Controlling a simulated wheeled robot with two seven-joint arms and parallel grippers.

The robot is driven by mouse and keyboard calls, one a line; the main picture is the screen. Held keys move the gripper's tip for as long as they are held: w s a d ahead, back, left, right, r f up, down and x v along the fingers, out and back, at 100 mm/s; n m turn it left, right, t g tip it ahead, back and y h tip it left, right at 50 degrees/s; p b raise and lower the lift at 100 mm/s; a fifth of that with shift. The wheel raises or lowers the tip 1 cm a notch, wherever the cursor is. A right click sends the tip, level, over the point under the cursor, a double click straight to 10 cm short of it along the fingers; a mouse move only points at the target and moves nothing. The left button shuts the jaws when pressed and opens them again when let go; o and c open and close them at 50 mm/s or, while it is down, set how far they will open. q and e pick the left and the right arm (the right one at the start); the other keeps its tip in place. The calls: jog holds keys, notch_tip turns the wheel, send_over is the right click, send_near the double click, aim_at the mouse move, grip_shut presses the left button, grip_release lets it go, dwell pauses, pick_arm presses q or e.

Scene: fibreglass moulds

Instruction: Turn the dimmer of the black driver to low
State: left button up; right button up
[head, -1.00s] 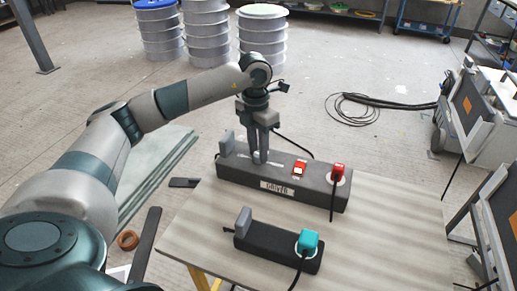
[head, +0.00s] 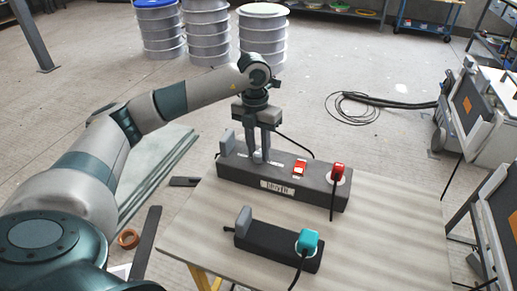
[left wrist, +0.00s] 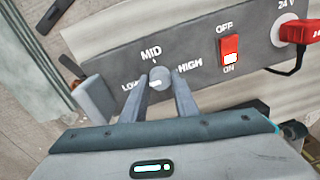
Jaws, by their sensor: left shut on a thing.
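The black driver (head: 318,190) is a long dark box on the table, with a pale label on its front. Its dimmer is a round grey knob (left wrist: 160,77) between the words LOW, MID and HIGH in the left wrist view. A short white mark on the knob lies on its lower left, toward LOW. My left gripper (head: 260,158) points down from above and is shut on the knob, one finger on each side. The fingers hide part of the knob's sides. My right gripper is not in view.
A red switch (left wrist: 230,48) marked OFF and ON and a red plug (head: 338,170) sit right of the knob. A smaller dark box (head: 265,245) with a teal plug (head: 307,240) lies nearer on the table (head: 390,225). The table's right side is clear.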

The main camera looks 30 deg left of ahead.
aim_at(256, 152)
pick_arm(q)
jog(key=o, duration=1.1)
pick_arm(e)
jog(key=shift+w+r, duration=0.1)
pick_arm(q)
jog(key=shift+r, duration=0.1)
jog(key=r, duration=1.1)
jog(key=a+r, duration=0.1)
jog(key=r, duration=0.5)
jog(key=shift+r, duration=0.1)
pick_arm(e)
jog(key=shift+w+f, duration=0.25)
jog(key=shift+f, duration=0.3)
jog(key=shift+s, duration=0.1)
